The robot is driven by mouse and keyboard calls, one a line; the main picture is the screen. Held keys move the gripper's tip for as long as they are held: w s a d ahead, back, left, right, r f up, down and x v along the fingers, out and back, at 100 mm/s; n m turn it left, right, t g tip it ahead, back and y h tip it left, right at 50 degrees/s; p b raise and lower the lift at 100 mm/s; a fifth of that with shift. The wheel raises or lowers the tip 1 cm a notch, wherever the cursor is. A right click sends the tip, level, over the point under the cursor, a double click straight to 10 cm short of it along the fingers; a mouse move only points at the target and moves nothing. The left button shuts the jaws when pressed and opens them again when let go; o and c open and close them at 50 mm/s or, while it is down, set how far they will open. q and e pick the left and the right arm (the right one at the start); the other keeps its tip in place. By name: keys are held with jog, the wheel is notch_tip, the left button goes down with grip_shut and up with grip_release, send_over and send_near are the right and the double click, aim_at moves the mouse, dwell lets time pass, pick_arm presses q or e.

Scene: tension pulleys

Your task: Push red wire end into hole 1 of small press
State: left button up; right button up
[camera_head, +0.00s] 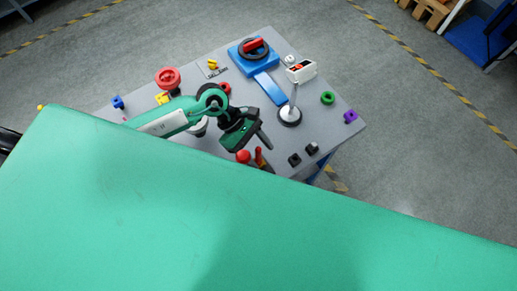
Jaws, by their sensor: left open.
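My left arm comes in from the left over the grey table. Its dark gripper (250,143) is open near the table's front edge, above and close to a red ball-shaped part (243,156) and a thin upright red part (259,157). I see nothing clearly between its fingers. I cannot make out a red wire end or its hole 1 at this size. I cannot tell which item is the small press; a white box with a red mark (301,70) stands on a post with a round base (289,116). My right gripper is not in view.
The grey table (327,126) holds a blue device with a black ring (254,47), a blue strip (270,88), a red pulley (168,78), a green ring (328,97), a purple part (350,116) and black blocks (295,159). A large green surface fills the foreground.

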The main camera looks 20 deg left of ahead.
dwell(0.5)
pick_arm(q)
jog(key=v, duration=0.7)
dwell(0.9)
dwell(0.5)
